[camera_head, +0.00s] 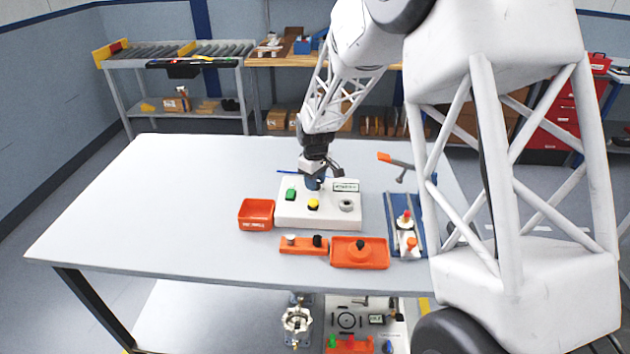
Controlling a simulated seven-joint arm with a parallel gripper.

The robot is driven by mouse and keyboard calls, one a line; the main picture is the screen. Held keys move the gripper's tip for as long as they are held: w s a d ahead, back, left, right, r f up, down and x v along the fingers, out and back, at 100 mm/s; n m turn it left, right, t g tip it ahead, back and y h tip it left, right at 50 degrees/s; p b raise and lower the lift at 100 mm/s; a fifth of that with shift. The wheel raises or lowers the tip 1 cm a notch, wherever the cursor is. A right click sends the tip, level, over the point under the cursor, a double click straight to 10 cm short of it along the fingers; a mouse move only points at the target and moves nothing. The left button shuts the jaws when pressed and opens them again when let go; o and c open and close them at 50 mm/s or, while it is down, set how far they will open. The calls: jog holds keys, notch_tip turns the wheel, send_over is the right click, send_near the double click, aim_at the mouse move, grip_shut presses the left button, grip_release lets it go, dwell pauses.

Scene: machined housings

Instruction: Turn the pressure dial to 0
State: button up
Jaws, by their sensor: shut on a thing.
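A white control box (290,213) stands on the table. It carries a green button (291,194), a yellow button (313,204), a grey round part (346,205) and a small label or display (346,186), whose text is too small to read. My gripper (314,178) points down at the back of the box and is shut on a dark blue knob (313,185), seemingly the pressure dial. The gripper hides most of the knob, and its pointer and scale cannot be read.
An orange bin (256,214) stands left of the box. An orange block (304,245) and an orange tray (360,260) lie in front. A blue rail fixture (393,213) and an orange-handled part (397,161) are at the right. The table's left side is clear.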

jog(key=m, duration=0.4)
jog(key=shift+m, duration=2.2)
jog(key=o, duration=0.9)
jog(key=shift+r, duration=0.15)
jog(key=shift+r, duration=3.75)
